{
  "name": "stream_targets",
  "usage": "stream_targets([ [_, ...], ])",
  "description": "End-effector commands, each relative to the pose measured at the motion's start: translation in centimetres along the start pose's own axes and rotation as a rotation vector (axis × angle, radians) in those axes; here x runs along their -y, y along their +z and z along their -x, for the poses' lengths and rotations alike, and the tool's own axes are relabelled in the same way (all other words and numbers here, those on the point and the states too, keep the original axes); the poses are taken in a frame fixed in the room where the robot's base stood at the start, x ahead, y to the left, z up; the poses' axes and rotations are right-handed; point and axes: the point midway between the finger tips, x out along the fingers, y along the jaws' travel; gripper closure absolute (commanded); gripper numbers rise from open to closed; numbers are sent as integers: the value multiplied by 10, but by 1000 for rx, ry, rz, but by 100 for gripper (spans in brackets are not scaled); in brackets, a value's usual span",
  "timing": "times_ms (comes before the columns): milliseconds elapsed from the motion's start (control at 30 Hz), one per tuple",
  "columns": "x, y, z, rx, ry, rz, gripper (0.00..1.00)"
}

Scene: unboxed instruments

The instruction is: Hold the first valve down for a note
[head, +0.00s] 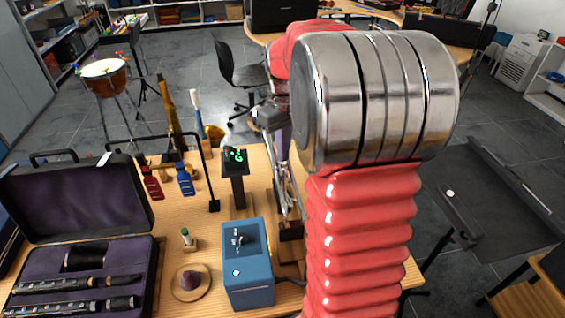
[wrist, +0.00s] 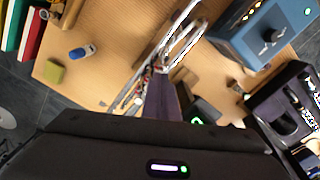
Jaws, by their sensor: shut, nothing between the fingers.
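A silver trumpet (head: 287,197) stands upright on the wooden bench, partly hidden behind my arm. In the wrist view its bright tubing (wrist: 186,42) runs up from the middle of the picture. My gripper (head: 284,152) is over the trumpet, with its fingers shut and empty. In the wrist view the closed fingers (wrist: 161,80) point at small parts among the tubes. These look like the valve area, but the single valves are too small to tell apart. I cannot tell whether the fingertips touch the first valve or whether it is pressed.
A small stand with a green-lit display (head: 236,160), likely a tuner, is left of the trumpet. A blue box with a knob (head: 248,264) stands in front. An open case (head: 75,197) with black instrument pieces is at the left. Other instruments stand behind the bench.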

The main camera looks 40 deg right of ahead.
Motion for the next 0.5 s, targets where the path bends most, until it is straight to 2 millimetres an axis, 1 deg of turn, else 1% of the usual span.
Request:
stream_targets([
  [500, 0, 0, -11, 1, 0, 0, 100],
])
